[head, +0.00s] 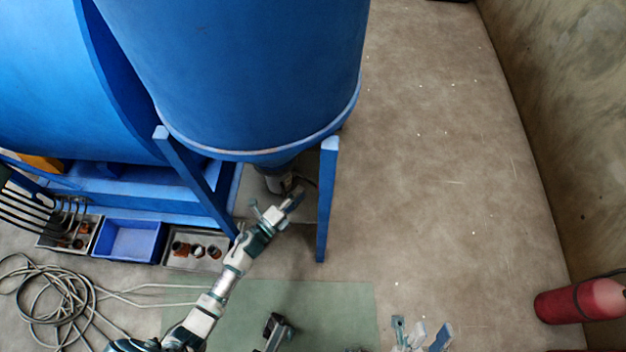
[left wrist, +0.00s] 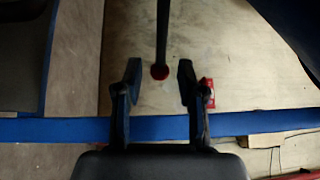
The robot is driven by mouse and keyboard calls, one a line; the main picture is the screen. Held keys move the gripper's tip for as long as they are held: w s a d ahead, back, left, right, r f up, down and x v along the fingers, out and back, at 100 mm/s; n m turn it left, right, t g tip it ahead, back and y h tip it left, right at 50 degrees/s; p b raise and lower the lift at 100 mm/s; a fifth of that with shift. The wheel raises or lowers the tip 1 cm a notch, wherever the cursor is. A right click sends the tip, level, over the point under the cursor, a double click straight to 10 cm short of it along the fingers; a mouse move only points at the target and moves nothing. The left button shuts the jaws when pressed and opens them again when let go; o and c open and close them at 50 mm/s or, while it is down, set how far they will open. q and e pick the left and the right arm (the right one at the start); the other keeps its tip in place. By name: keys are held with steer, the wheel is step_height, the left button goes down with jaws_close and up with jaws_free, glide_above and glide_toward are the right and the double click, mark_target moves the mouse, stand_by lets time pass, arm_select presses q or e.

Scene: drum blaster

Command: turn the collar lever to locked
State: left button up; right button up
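The collar (head: 277,182) is under the blue cone of the drum. My left gripper (head: 278,203) is close below it in the head view. In the left wrist view, my left gripper (left wrist: 158,76) is open. A thin dark rod with a red end (left wrist: 160,71), which looks like the collar lever, shows between its fingertips. Gaps show on both sides of the rod; depth and contact cannot be told. The lever is not distinct in the head view. My right gripper (head: 420,336) is low at the bottom edge, its prongs spread and empty.
Blue support legs (head: 326,200) stand beside the collar. A blue beam (left wrist: 160,128) crosses the wrist view. Bins (head: 132,240), a coiled hose (head: 50,300) and a fork lie left. A red cylinder (head: 580,300) lies right. A dark item (head: 275,330) shows over the green mat (head: 335,310).

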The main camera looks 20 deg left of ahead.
mark_target(312, 181)
arm_select(q)
steer(key=b+x, duration=0.1)
steer(key=x, duration=0.5)
steer(key=shift+w+d, duration=0.2)
steer(key=shift+w, duration=0.05)
steer(key=shift+a+f, duration=0.1)
jaws_close()
steer(key=shift+s, duration=0.1)
